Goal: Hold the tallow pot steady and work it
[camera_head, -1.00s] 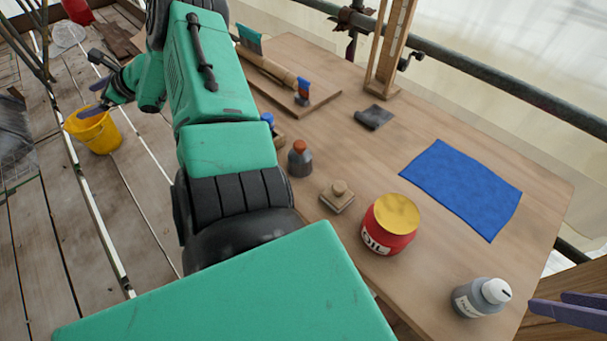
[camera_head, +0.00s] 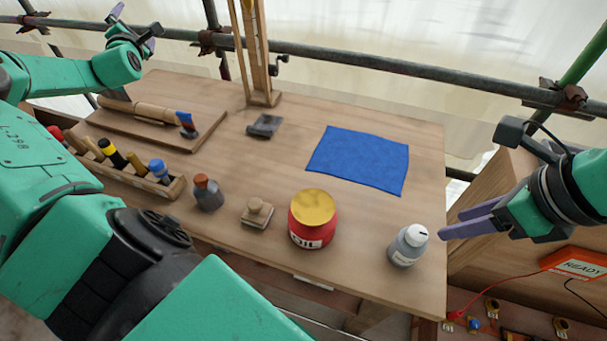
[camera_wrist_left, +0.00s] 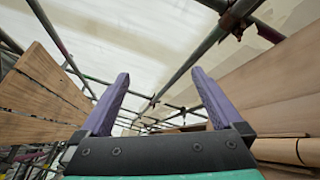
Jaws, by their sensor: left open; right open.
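No label reading tallow is legible, so I cannot tell which container is the tallow pot. A red tin marked OIL (camera_head: 313,222) with a yellowish top stands upright near the table's front edge. A grey bottle with a white cap (camera_head: 407,246) stands upright to its right; its label is too small to read. My right gripper (camera_head: 452,224) is open and empty, just right of the bottle, apart from it. My left gripper (camera_head: 136,18) is open and empty, raised beyond the table's far left. Its spread purple fingers show in the left wrist view (camera_wrist_left: 160,74), with nothing between them.
A blue cloth (camera_head: 358,160) lies flat behind the tin. A small wooden block with a knob (camera_head: 257,213), a red-capped grey bottle (camera_head: 208,194) and a tool rack (camera_head: 125,172) stand leftward. A board (camera_head: 150,125) holds a roller-like rod and brush. Scaffold pipes run behind.

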